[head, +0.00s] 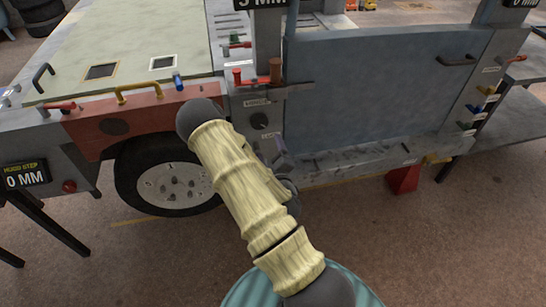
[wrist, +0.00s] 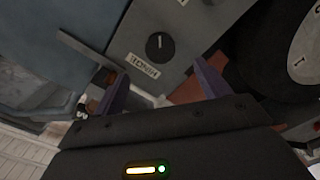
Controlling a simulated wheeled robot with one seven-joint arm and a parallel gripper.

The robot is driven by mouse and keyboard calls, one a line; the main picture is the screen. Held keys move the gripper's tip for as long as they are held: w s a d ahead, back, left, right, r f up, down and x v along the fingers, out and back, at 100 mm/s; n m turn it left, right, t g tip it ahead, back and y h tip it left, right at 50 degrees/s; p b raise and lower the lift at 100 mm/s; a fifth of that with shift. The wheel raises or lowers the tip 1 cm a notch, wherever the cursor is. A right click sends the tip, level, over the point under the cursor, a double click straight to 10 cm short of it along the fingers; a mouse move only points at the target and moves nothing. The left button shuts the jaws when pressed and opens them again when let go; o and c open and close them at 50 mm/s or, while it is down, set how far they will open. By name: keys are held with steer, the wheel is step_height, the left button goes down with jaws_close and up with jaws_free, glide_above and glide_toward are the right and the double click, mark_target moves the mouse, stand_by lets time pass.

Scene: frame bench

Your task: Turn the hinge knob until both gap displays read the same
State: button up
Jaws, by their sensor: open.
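A round black knob (head: 259,121) sits on the grey post left of the blue-grey door (head: 380,95). It also shows in the wrist view (wrist: 160,45), just beyond my fingertips, with a white pointer mark and a label that I cannot read surely. My gripper (wrist: 160,82) is open, its two purple fingers apart with nothing between them. In the head view my gripper is mostly hidden behind my arm, just below the knob. Two gap displays are cut by the top edge: the left one (head: 258,4) shows a partly hidden digit and MM, the right one (head: 522,3) seems to read 0 MM.
A hood-step display (head: 25,175) reads 0 MM at the left. Red handles (head: 245,78) and a brown-red post (head: 275,70) stick out above the knob. A wheel (head: 165,178) lies left of my arm. A red stand (head: 404,180) is under the door sill.

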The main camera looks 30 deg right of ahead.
steer(key=shift+p+v, duration=2.55)
steer(key=shift+v, duration=0.05)
steer(key=shift+a+r, duration=0.1)
